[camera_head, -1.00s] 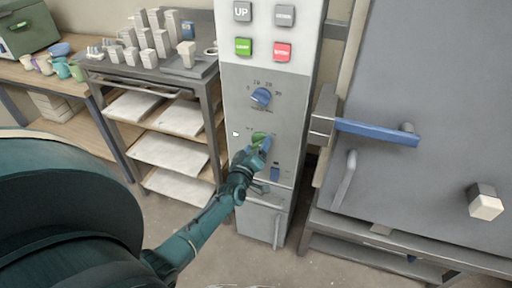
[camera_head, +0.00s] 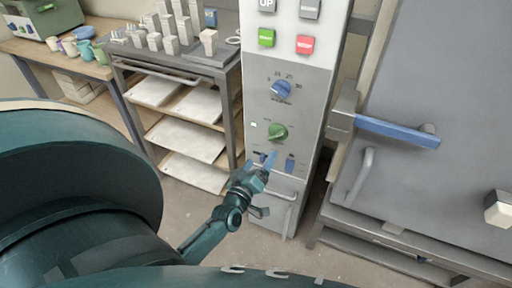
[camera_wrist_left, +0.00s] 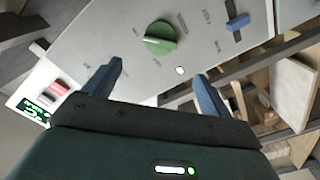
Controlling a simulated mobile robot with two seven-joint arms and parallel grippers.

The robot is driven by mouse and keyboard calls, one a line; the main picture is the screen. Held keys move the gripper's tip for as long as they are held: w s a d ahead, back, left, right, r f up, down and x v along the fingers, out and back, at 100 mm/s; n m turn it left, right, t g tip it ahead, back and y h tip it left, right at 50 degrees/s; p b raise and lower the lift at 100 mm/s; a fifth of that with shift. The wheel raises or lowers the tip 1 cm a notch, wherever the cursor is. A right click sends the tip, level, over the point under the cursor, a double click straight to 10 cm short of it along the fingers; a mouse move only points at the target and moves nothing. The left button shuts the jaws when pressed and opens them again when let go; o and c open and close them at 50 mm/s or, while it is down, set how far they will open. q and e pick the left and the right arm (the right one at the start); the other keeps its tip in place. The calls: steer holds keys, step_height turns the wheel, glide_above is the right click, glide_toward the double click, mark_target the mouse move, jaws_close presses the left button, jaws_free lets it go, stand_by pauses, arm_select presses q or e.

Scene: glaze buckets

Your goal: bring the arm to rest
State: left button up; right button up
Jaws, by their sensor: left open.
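My left gripper (camera_head: 267,164) is in front of the lower part of the grey control panel (camera_head: 298,112), below the green knob (camera_head: 278,132). In the left wrist view its two blue fingers (camera_wrist_left: 158,88) are apart with nothing between them. The green knob (camera_wrist_left: 160,38) shows there beyond the fingertips, clear of them. A small lit white-green lamp (camera_wrist_left: 180,70) is near the knob. The blue knob (camera_head: 281,90) is higher on the panel. My right gripper is not in view.
A grey door with a blue handle (camera_head: 397,133) stands at the right. A metal rack (camera_head: 226,95) with pale shelves and several upright blocks stands left of the panel. A wooden table (camera_head: 55,52) with cups is at the far left. Floor shows below the rack.

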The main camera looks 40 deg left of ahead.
arm_select(q)
steer(key=shift+v, duration=0.95)
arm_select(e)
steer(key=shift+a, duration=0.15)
arm_select(q)
steer(key=s+d+r+m+g+h+p, duration=0.1)
steer(key=s+d+m+g+h+p, duration=0.3)
steer(key=s+d+m, duration=1)
steer(key=d+g+h, duration=0.3)
steer(key=d, duration=0.1)
steer(key=shift+s+d+r, duration=0.15)
steer(key=shift+s+d, duration=0.05)
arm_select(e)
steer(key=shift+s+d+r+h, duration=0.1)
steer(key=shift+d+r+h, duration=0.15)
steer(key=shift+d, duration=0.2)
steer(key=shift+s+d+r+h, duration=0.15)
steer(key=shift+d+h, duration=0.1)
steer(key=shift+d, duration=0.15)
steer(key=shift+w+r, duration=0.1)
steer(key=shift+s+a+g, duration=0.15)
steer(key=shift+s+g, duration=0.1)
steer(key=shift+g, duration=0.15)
